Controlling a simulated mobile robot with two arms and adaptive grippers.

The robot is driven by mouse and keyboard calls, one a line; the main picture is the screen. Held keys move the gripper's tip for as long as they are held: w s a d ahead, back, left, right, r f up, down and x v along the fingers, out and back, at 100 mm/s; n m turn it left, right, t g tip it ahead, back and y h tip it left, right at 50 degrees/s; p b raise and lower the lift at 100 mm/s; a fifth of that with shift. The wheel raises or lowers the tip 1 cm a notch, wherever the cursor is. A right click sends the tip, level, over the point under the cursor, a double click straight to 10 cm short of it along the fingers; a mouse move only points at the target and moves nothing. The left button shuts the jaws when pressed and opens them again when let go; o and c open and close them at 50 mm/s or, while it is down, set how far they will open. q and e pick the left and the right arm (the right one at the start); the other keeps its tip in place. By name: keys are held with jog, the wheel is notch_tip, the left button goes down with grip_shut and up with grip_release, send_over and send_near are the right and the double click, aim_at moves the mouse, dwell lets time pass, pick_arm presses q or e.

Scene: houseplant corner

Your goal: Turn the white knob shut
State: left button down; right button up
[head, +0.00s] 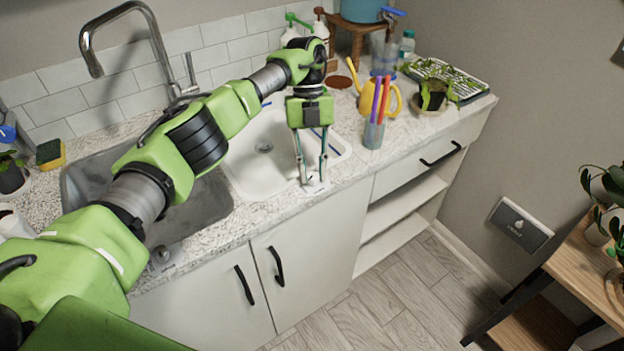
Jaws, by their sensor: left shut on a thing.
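The white knob (316,187) sits on a small white plate at the front edge of the counter, just in front of the white basin. My left gripper (312,180) points down at it from above, its two long fingers on either side of the knob. It is shut on the knob, which is small and partly hidden between the fingertips. The knob's turned position cannot be made out. My right gripper is not in the view.
The white basin (257,171) lies behind the gripper, beside a grey sink (200,207) with a tall faucet (150,40). A grey knob (162,256) is at the front left. A cup of markers (374,134) and a yellow watering can (392,101) stand to the right.

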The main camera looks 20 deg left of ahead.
aim_at(314, 174)
pick_arm(q)
jog(key=shift+d+m+y+b, duration=0.1)
jog(key=shift+m+y+b, duration=0.8)
jog(key=shift+m, duration=0.9)
jog(key=c, duration=1.8)
grip_release()
jog(key=shift+r, duration=0.1)
notch_tip(314, 174, up, 10)
jog(key=shift+f, duration=0.1)
